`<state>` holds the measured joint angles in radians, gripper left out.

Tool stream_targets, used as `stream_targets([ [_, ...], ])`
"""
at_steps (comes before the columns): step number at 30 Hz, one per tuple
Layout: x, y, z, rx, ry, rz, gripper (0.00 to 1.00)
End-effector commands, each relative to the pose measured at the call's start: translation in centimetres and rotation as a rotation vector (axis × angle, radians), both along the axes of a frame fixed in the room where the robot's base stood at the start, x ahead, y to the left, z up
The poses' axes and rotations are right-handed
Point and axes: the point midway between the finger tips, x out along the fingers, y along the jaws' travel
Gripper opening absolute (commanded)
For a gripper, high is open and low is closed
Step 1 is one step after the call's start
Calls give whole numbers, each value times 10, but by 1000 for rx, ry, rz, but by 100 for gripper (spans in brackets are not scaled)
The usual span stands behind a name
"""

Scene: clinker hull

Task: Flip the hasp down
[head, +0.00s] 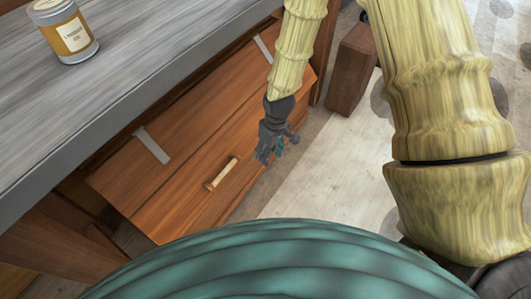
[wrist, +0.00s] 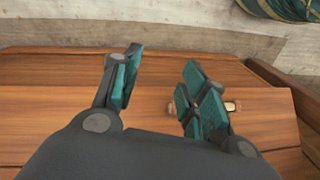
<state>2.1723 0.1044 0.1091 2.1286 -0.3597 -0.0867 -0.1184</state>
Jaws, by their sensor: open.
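A brown wooden chest with a planked lid (head: 190,140) stands below the grey worktop in the head view. A short pale tan bar with darker ends (head: 222,172) lies on its front part; I cannot tell if it is the hasp or a handle. In the wrist view a small pale piece (wrist: 232,106) shows just right of the right finger, partly hidden by it. My gripper (head: 271,152) is open and empty, over the chest's right part and apart from the bar. In the wrist view my gripper (wrist: 162,66) has its teal-padded fingers spread above the planks.
Two grey metal straps, one at the left (head: 152,146) and one farther back (head: 263,48), lie on the chest. A labelled tin (head: 64,32) stands on the worktop (head: 110,85). A brown wooden block (head: 352,68) stands right of the chest. Pale floor (head: 325,160) is open between.

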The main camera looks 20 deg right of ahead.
Motion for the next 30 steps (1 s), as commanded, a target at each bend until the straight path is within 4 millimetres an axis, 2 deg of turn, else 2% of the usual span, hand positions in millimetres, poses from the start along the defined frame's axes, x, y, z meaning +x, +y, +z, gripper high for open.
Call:
stream_targets([
  [1,14,0,-11,-6,-11,23,43],
  [2,22,-1,-10,-12,-13,38,43],
  [9,70,-9,0,-66,-34,142,43],
  [13,87,-13,9,-93,-41,180,43],
  [18,97,-17,17,-113,-43,204,43],
  [21,98,-17,15,-116,-43,207,43],
  [26,98,-17,-4,-116,-41,207,43],
  [30,98,-17,-28,-116,-41,207,43],
])
